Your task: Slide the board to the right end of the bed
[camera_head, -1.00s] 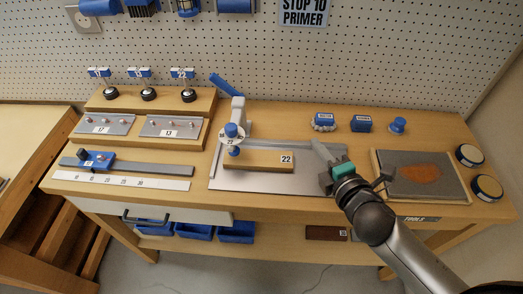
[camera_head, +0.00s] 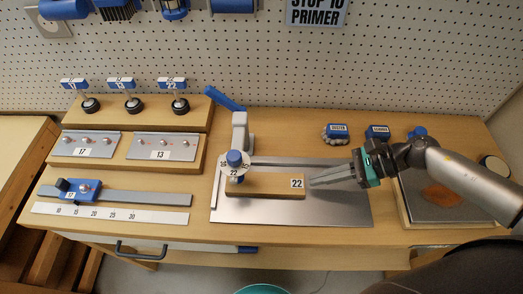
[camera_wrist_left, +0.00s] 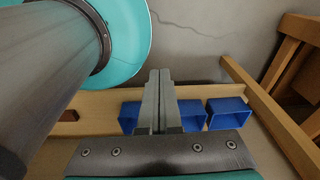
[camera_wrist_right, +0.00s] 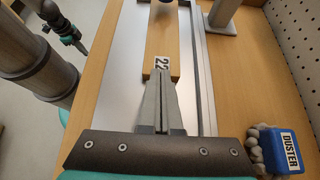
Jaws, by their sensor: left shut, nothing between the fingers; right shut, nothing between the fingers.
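The board (camera_head: 265,189), a wooden block labelled 22, lies on the grey metal bed (camera_head: 340,209). Its left end is beneath the blue-knobbed clamp head (camera_head: 235,160); bare bed shows to its right. My right gripper (camera_head: 312,184) is shut and empty, with its fingertips at the board's right end, pointing left. In the right wrist view the closed fingertips (camera_wrist_right: 160,82) meet the board's labelled end (camera_wrist_right: 161,60) in the picture; I cannot tell if they touch. My left gripper (camera_wrist_left: 160,73) shows only in its wrist view, shut and empty, over the floor and blue bins.
A rail (camera_head: 290,163) runs along the bed's back edge. A duster (camera_head: 336,132) and other blue items stand behind at the right. A dark tray (camera_head: 440,205) lies right of the bed, partly behind my right arm. Number plates and a ruler (camera_head: 110,217) are at the left.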

